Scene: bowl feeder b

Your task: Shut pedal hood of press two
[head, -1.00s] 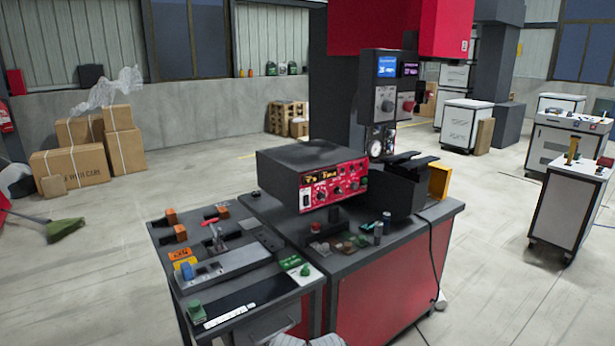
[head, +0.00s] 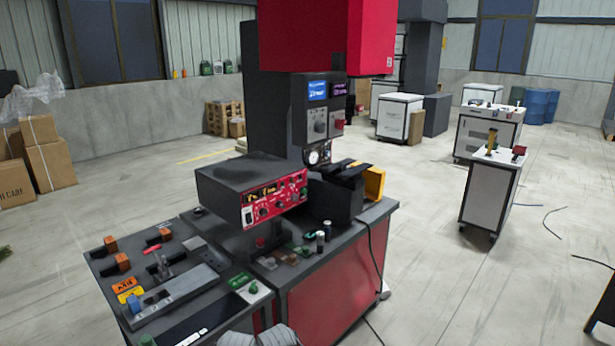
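A press with a dark column (head: 277,90) and a red upper housing (head: 369,35) stands behind a red-sided bench (head: 325,290). A second dark column (head: 425,55) stands further back. I cannot tell from the picture which is press two. No pedal hood can be made out with certainty; the floor at the foot of the press is hidden by the bench. A yellow-orange plate (head: 375,183) stands upright at the bench's right rear, beside a dark block (head: 337,197).
A dark control desk (head: 110,275) adjoins the bench at left. A red-fronted control box (head: 275,205) sits over the bench. A white cart (head: 487,195) stands at right, with cables (head: 552,220) on the floor nearby. Cartons (head: 47,165) are at far left. Open floor lies between bench and cart.

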